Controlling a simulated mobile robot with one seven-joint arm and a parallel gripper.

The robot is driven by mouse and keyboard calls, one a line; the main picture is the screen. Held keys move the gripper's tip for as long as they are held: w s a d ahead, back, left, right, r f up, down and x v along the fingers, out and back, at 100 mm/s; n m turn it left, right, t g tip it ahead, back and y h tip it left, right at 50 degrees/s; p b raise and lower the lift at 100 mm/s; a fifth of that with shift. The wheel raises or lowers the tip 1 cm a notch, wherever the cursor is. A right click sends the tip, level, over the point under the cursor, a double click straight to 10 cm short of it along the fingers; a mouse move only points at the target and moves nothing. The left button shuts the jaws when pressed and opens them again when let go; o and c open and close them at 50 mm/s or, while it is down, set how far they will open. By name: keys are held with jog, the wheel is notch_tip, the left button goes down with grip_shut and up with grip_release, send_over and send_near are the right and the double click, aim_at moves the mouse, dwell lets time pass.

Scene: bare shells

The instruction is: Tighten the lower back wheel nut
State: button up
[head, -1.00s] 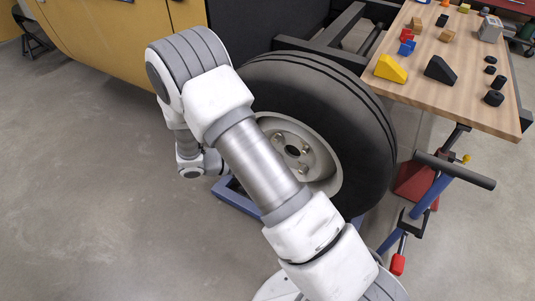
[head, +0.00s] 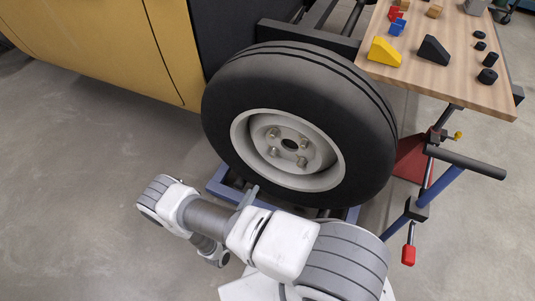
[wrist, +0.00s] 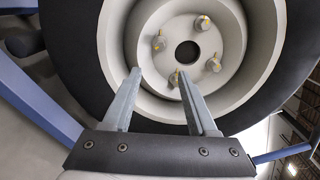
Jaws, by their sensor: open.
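The wheel (head: 225,112) stands upright with its pale rim facing me. Several wheel nuts sit around the dark centre hole, among them a lower left nut (head: 274,151) and a lower right nut (head: 301,161). In the wrist view the nuts carry yellow marks; one nut (wrist: 173,77) shows just left of the right fingertip, and another (wrist: 159,43) is above the gap. My gripper (wrist: 157,72) is open and empty, its two fingers apart and pointing at the rim. I cannot tell how far the tips are from it. In the head view my arm mostly hides the gripper.
A wooden bench (head: 465,82) at the upper right holds a yellow wedge (head: 384,51), a black wedge (head: 433,50) and small parts. A yellow body panel (head: 95,45) is upper left. The left floor is clear.

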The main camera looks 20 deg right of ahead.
aim_at(271, 156)
jog(key=b+x, duration=0.3)
jog(key=x, duration=1.4)
jog(key=shift+w+d+f+b, duration=0.1)
jog(key=shift+d+b, duration=0.1)
jog(key=shift+b, duration=0.2)
grip_shut()
